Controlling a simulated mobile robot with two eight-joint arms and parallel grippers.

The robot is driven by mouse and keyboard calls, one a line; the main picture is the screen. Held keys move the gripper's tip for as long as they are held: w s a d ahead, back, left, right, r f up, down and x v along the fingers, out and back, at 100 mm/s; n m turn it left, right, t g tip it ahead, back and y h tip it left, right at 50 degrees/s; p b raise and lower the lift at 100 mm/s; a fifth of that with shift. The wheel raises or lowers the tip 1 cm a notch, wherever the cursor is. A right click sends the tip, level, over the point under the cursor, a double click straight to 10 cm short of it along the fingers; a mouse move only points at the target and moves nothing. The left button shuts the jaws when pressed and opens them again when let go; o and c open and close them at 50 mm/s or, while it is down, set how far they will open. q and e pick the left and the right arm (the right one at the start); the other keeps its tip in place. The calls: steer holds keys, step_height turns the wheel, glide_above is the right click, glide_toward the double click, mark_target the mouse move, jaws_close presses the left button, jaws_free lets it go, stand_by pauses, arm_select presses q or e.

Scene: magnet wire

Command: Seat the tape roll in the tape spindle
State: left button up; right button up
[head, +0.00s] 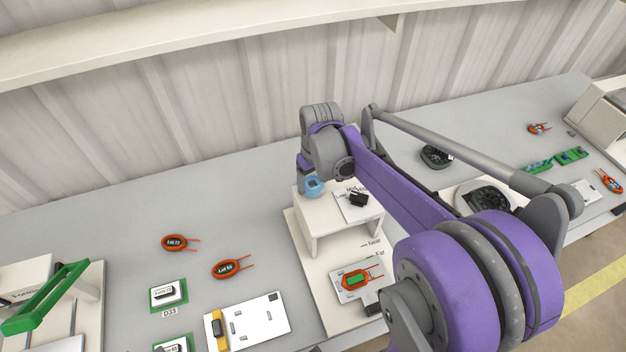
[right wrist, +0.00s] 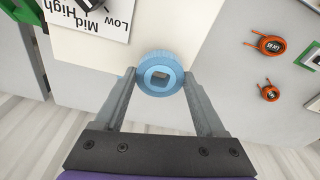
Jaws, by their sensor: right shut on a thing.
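The tape roll, a light-blue ring with a squarish hole, shows in the right wrist view (right wrist: 160,73) between the fingertips of my right gripper (right wrist: 158,84). The gripper is shut on it from both sides. In the head view the roll (head: 314,187) is at the left end of the cream stand's top, below my right wrist (head: 308,163). I cannot tell whether it touches the stand top or is held just above it. I cannot make out the tape spindle; the roll and my gripper may hide it. My left gripper is not in view.
The cream stand (head: 305,222) carries a Low/Mid/High label and a black knob (head: 359,199). An orange coil with a green centre (head: 357,281) lies in front. Orange wire coils (head: 228,268) lie left on the grey table. A white plate (head: 255,322) lies in front of them.

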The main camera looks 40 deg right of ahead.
steer(key=shift+f+b, duration=0.7)
steer(key=shift+f, duration=0.35)
steer(key=o, duration=1.3)
steer(key=shift+r, duration=0.1)
steer(key=shift+s+r+p, duration=0.15)
steer(key=shift+r+p, duration=0.7)
steer(key=shift+r, duration=0.4)
steer(key=shift+s+r+p, duration=0.15)
steer(key=shift+r+p, duration=0.65)
steer(key=shift+r, duration=0.45)
steer(key=shift+f, duration=0.1)
steer(key=r, duration=0.3)
steer(key=s+r, duration=0.1)
steer(key=r, duration=0.6)
steer(key=shift+s+a+r+p, duration=0.1)
steer(key=shift+s+r+p, duration=0.05)
steer(key=shift+r+p, duration=0.25)
